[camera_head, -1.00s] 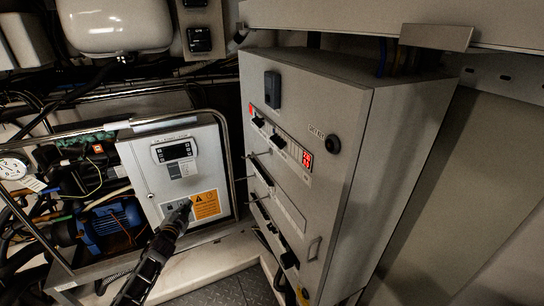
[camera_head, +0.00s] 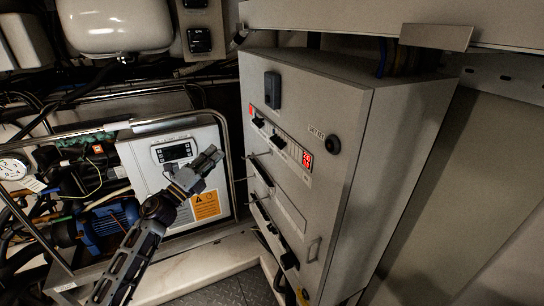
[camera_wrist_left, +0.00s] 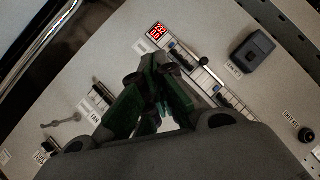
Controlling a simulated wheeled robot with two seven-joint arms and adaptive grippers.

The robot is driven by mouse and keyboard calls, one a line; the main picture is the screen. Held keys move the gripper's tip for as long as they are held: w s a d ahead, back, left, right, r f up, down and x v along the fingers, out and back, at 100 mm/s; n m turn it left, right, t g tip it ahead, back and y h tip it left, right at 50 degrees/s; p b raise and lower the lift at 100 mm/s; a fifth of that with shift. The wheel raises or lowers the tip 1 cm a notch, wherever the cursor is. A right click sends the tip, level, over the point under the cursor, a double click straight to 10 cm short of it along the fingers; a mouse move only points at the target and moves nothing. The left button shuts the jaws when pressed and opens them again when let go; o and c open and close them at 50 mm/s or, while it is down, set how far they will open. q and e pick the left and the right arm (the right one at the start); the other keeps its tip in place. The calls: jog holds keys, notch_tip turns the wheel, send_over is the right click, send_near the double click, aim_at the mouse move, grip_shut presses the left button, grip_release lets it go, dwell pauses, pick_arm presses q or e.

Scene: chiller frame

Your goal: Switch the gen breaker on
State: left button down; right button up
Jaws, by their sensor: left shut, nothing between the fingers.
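A grey cabinet (camera_head: 330,85) carries rows of black breaker handles on its front, among them an upper handle (camera_head: 258,122) and a lower one (camera_head: 279,142). I cannot read which one is the gen breaker. My left gripper (camera_head: 214,155) is shut and empty, apart from the cabinet front on its left side, in front of a white control box (camera_head: 150,185). In the left wrist view my fingers (camera_wrist_left: 150,80) point at the cabinet front, with a breaker strip (camera_wrist_left: 195,65) and a red display (camera_wrist_left: 157,33) just beyond. My right gripper is not in view.
A black box (camera_head: 272,89) and a black knob (camera_head: 333,143) stick out from the cabinet front. A metal tube frame (camera_head: 229,150) stands between the control box and cabinet. A blue motor (camera_head: 108,225) and a gauge (camera_head: 13,168) lie left. Floor shows below.

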aim_at(282, 151)
pick_arm(q)
jog(key=s+d+r+m+g+h, duration=0.1)
jog(key=s+d+m+g+h, duration=0.3)
jog(key=s+d+m+g, duration=0.5)
jog(key=s+m, duration=0.1)
jog(key=m, duration=0.8)
jog(key=shift+r+m+h, duration=0.15)
jog(key=shift+m+h, duration=0.15)
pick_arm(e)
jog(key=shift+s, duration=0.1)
pick_arm(q)
jog(key=shift+d, duration=0.15)
